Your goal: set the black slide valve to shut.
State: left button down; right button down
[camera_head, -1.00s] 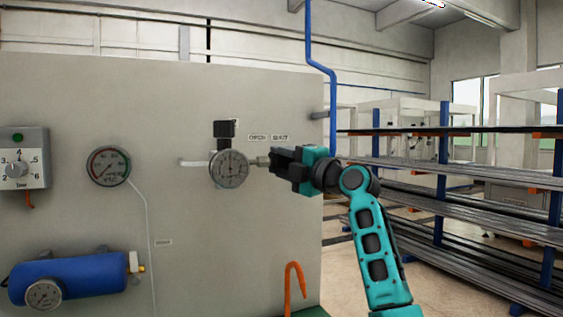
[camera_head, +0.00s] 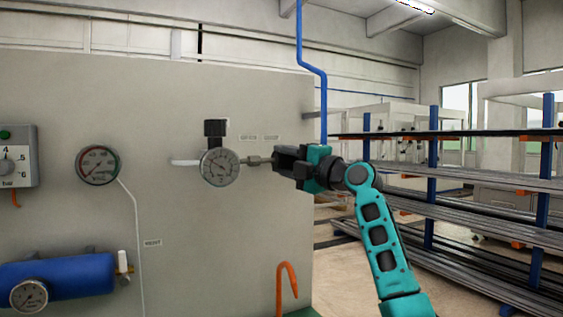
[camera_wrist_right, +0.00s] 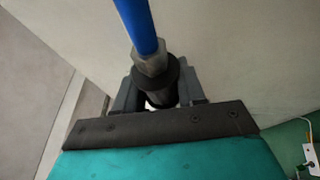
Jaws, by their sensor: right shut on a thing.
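My right gripper (camera_head: 277,161) is shut on the black slide valve, to the right of a round gauge (camera_head: 219,167) on the grey panel. In the right wrist view the valve shows as a dark round collar (camera_wrist_right: 171,74) between the jaws (camera_wrist_right: 158,97), below a metal hex nut and a blue tube (camera_wrist_right: 137,24). In the head view the jaws hide most of the valve. A thin metal stem (camera_head: 256,160) runs between gauge and jaws. The OPEN label (camera_head: 248,137) and, to its right, the SHUT label (camera_head: 271,137) are above the stem. My left gripper is out of view.
A black block (camera_head: 215,128) stands above the gauge. On the panel to the left are another gauge (camera_head: 98,164), a dial box (camera_head: 18,157) and a blue tank (camera_head: 65,275). An orange hook (camera_head: 287,285) stands below the gripper. Racks of bars (camera_head: 460,180) stand at right.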

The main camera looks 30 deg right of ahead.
jog(key=c, duration=1)
grip_release()
jog(key=shift+d, duration=0.3)
jog(key=shift+o, duration=1.2)
jog(key=shift+d, duration=0.2)
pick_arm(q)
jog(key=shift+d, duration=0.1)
pick_arm(e)
jog(key=shift+a, duration=0.15)
jog(key=shift+s, duration=0.1)
jog(key=shift+s+f, duration=0.15)
jog(key=shift+s, duration=0.1)
pick_arm(q)
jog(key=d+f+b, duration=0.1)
jog(key=b, duration=0.2)
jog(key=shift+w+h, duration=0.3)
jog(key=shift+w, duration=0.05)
pick_arm(e)
jog(key=v, duration=1.2)
jog(key=shift+s, duration=0.15)
